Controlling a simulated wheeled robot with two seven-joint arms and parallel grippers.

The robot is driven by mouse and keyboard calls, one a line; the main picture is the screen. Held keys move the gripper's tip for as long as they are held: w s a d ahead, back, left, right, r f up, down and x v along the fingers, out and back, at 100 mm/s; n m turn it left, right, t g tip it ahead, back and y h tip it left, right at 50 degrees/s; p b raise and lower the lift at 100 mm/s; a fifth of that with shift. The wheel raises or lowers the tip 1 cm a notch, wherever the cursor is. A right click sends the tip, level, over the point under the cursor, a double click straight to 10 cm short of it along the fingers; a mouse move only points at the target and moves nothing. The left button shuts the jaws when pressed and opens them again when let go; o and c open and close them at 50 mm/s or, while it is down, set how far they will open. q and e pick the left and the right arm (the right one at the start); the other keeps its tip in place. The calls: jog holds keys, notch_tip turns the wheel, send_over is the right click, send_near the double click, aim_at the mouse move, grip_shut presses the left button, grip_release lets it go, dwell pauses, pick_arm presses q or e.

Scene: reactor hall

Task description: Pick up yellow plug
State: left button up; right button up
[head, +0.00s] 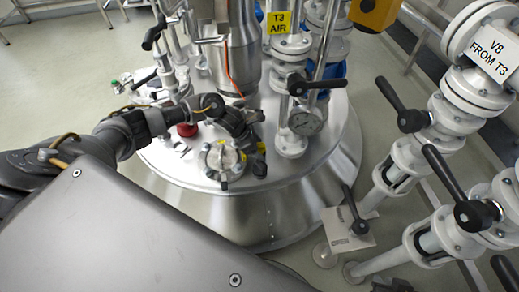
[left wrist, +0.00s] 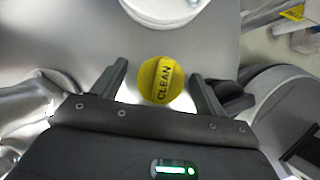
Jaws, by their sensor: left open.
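The yellow plug (left wrist: 161,80) is a round knob marked "CLEAN" in the left wrist view. It sits between the two fingers of my left gripper (left wrist: 159,70), with a gap to the finger on each side. My left gripper (head: 248,133) is open and empty. In the head view it is low over the steel vessel lid. A small patch of yellow shows beside it there, but I cannot tell whether this is the plug. My right gripper is not in view.
White pipes with black-handled valves (head: 412,120) stand on the right. Open floor lies at the upper left.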

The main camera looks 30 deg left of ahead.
pick_arm(q)
jog(key=shift+w+d+f, duration=0.1)
jog(key=shift+d+f, duration=0.1)
jog(key=shift+f, duration=0.2)
jog(key=c, duration=1)
jog(key=shift+r, duration=0.15)
jog(key=shift+c, duration=0.2)
